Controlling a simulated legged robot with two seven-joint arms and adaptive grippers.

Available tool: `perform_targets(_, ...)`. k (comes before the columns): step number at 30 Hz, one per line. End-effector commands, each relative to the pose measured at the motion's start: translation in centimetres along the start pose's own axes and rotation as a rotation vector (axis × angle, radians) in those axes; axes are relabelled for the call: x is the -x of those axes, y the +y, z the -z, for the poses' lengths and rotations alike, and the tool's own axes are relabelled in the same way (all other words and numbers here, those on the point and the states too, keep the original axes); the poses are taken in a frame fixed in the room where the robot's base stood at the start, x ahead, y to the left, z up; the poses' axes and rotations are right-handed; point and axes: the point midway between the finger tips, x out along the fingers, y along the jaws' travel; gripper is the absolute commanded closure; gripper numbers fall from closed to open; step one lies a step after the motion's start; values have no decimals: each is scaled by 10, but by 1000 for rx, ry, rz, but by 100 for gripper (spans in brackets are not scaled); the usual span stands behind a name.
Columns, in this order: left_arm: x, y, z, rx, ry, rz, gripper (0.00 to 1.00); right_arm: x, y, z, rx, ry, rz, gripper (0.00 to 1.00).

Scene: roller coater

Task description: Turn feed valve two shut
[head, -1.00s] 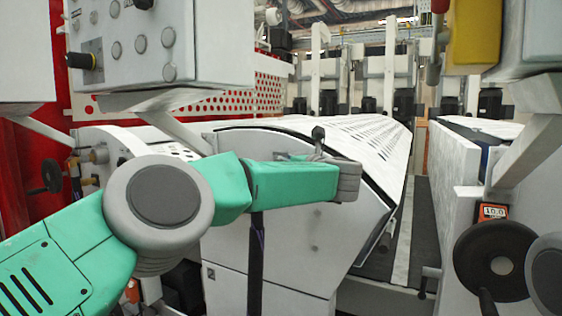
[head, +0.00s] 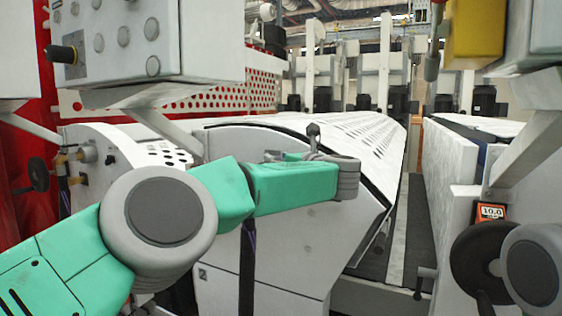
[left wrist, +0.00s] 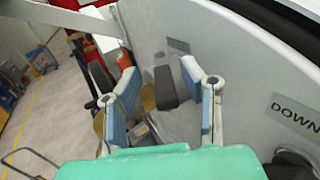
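My left arm crosses the head view from the lower left, its grey wrist in front of the white machine's side. There the fingers are mostly hidden behind the arm. In the left wrist view my left gripper (left wrist: 160,70) is open, its two blue-faced fingers spread. A dark grey handle-like piece (left wrist: 166,86) lies between them in the picture; I cannot tell whether they touch it. Brass fittings (head: 72,156) and a black handwheel (head: 38,174) show at the far left of the head view. No label tells which valve is feed valve two. My right gripper is out of view.
A grey control box (head: 145,40) with knobs overhangs the upper left. A large black handwheel (head: 478,262) with an orange counter (head: 491,211) is at the lower right. A "DOWN" label (left wrist: 296,116) is on the panel. Open floor (left wrist: 45,115) shows at the left wrist view's left.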

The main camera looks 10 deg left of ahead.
Motion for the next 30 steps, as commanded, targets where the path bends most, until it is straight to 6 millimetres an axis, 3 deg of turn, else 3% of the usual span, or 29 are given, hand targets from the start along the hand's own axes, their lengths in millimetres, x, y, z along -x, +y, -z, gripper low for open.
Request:
perform_targets(8, 20, -3, -1, -3, -1, 5, 64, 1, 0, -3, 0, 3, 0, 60)
perform_targets(21, 104, -3, 2, -2, 1, 1, 64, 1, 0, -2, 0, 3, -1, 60)
perform_targets(30, 117, -2, 2, -1, 2, -1, 64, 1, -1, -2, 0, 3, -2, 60)
